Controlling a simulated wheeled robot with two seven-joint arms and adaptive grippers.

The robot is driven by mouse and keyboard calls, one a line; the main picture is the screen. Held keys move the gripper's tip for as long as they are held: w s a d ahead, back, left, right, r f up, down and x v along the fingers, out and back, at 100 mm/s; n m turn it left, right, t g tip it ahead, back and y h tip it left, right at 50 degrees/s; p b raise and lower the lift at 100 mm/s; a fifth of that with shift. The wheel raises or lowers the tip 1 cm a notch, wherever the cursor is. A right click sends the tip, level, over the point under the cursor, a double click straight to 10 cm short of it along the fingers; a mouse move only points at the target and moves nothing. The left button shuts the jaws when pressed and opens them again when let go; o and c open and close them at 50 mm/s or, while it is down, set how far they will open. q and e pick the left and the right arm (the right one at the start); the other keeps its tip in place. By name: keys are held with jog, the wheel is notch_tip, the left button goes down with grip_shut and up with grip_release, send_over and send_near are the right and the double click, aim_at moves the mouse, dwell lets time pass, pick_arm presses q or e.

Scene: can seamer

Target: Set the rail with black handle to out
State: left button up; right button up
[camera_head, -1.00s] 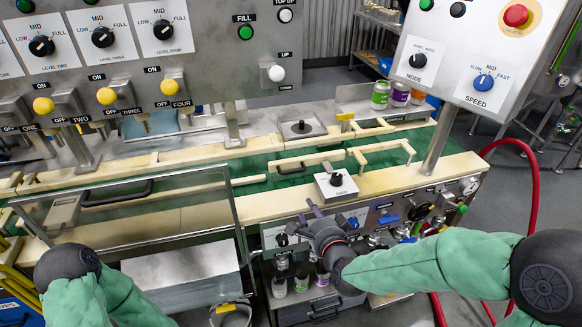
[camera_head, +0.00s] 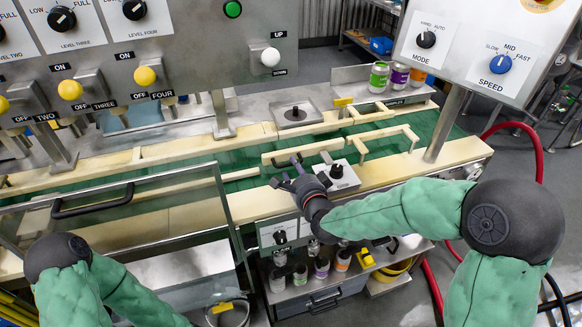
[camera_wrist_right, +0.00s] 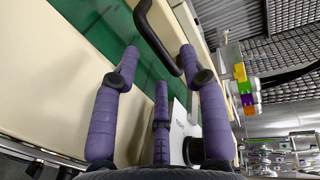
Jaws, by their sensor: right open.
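The cream rail (camera_head: 315,149) lies over the green conveyor belt, in the middle of the head view. Its black handle (camera_wrist_right: 156,40) shows as a curved bar at the top of the right wrist view, just beyond my fingers. In the head view the handle is partly hidden by my fingers. My right gripper (camera_head: 286,171) is open, with its purple fingers spread toward the handle. In the right wrist view the gripper (camera_wrist_right: 160,75) has nothing between its fingers, and the handle lies ahead of them. My left gripper is out of view; only part of its arm shows.
A grey box with a black knob (camera_head: 337,172) stands close right of my right gripper. A framed clear guard with its own black handle (camera_head: 93,202) is at left. Several cans (camera_head: 398,76) stand at the back. The control panel (camera_head: 470,45) overhangs at right.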

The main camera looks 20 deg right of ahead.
aim_at(291, 165)
jog(key=shift+b+x, duration=0.3)
jog(key=shift+x, duration=1.65)
grip_shut()
